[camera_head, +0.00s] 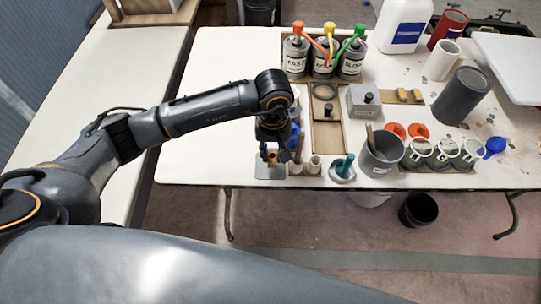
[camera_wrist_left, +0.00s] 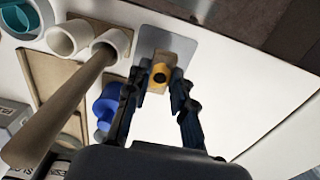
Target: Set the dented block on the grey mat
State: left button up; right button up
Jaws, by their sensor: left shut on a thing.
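The dented block (camera_wrist_left: 161,74) is a small tan block with a yellow face and a dark round hollow. It sits between the fingertips of my left gripper (camera_wrist_left: 155,90), which is shut on it. The block also shows small in the head view (camera_head: 272,158), under the gripper (camera_head: 271,148). The grey mat (camera_head: 268,173) lies near the table's front left corner, and in the wrist view (camera_wrist_left: 190,48) the block appears over it. I cannot tell whether the block touches the mat. My right gripper is not in view.
A teal-handled tool (camera_head: 344,167) and a grey cup (camera_head: 381,152) stand to the right. Labelled cans (camera_head: 323,60) stand behind.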

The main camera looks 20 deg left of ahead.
aim_at(271, 154)
pick_arm(q)
jog(key=shift+w+a+f, duration=0.1)
jog(key=shift+a+f, duration=0.15)
jog(key=shift+f, duration=0.1)
notch_tip(271, 154, down, 3)
jog(key=shift+a+f+p, duration=0.1)
jog(key=shift+p, duration=0.55)
jog(key=shift+w+f, duration=0.1)
jog(key=shift+f+b, duration=0.2)
jog(key=shift+b, duration=0.1)
jog(key=o, duration=0.8)
jog(key=shift+r, duration=0.1)
jog(key=shift+o, duration=0.2)
